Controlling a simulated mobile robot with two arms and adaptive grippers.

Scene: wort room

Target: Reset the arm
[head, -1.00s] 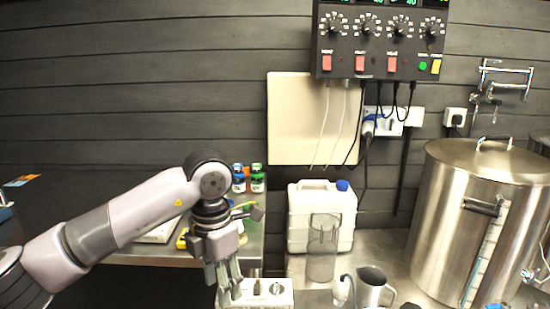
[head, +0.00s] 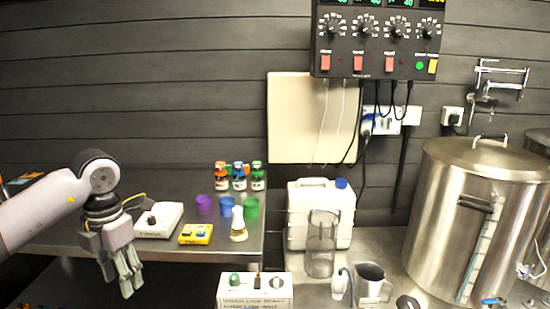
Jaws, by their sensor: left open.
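My left arm comes in from the left edge. Its gripper (head: 128,282) hangs fingers down in front of the left bench's front edge, at the lower left. It is open and I see nothing between its fingers. It stands apart from the things on the bench. My right gripper is not in the head view.
The left steel bench (head: 180,254) holds a white device (head: 158,222), a yellow box (head: 195,234), coloured cups (head: 227,206), small bottles (head: 239,178) and a flask (head: 238,226).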

